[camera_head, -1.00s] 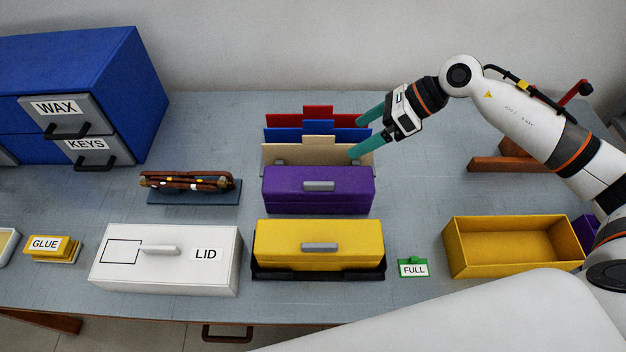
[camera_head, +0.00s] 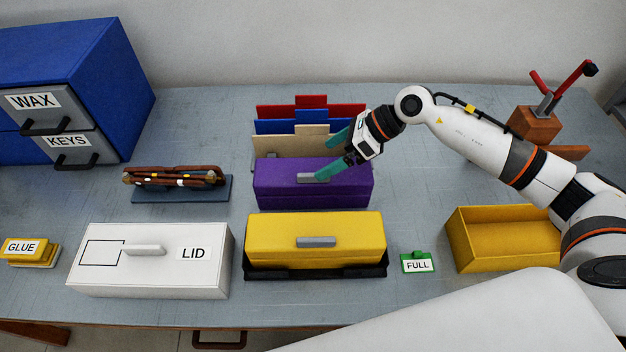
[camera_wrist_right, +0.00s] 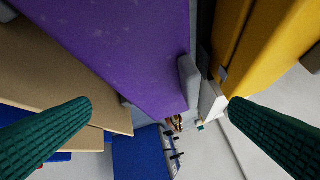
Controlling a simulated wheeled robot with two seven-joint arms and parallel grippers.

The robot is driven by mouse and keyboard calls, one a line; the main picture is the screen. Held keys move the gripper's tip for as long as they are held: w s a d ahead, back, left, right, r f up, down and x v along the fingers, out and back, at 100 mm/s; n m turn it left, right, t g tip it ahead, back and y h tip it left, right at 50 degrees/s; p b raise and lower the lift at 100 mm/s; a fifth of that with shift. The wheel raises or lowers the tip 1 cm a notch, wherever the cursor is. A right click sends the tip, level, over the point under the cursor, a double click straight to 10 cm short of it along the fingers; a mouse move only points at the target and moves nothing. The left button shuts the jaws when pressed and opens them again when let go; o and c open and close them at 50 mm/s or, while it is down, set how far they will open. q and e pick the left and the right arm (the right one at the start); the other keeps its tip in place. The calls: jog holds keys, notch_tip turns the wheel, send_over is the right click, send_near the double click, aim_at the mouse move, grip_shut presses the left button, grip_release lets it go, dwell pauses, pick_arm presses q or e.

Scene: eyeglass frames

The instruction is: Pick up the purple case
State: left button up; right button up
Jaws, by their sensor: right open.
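The purple case (camera_head: 280,192) is a closed box with a grey handle on its front, standing behind the yellow case (camera_head: 280,235). My right gripper (camera_head: 323,159) is open at the purple case's top, with one teal finger over its front side near the handle and the other behind, by the dividers. In the right wrist view the purple case (camera_wrist_right: 120,45) lies between the two spread green fingers (camera_wrist_right: 162,106), its grey handle (camera_wrist_right: 188,82) towards the right finger. I cannot tell whether either finger touches it. My left gripper is not in view.
Tan, blue and red dividers (camera_head: 275,111) stand close behind the purple case. A white box marked LID (camera_head: 110,275), a green FULL tag (camera_head: 417,267) and an open yellow bin (camera_head: 460,262) are in front. Brown glasses (camera_head: 175,176) lie on a blue tray to the left.

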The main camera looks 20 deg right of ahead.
aim_at(309, 169)
jog(key=p+x, duration=0.1)
jog(key=x, duration=0.4)
jog(key=shift+d+p, duration=0.1)
jog(key=shift+p, duration=0.2)
jog(key=shift+w+a+f, duration=0.2)
jog(key=shift+a+f, duration=0.1)
jog(key=shift+f, duration=0.1)
jog(key=c, duration=1.4)
notch_tip(309, 169, up, 10)
jog(key=shift+r+b, duration=0.1)
jog(key=shift+b, duration=0.65)
jog(key=shift+c, duration=0.2)
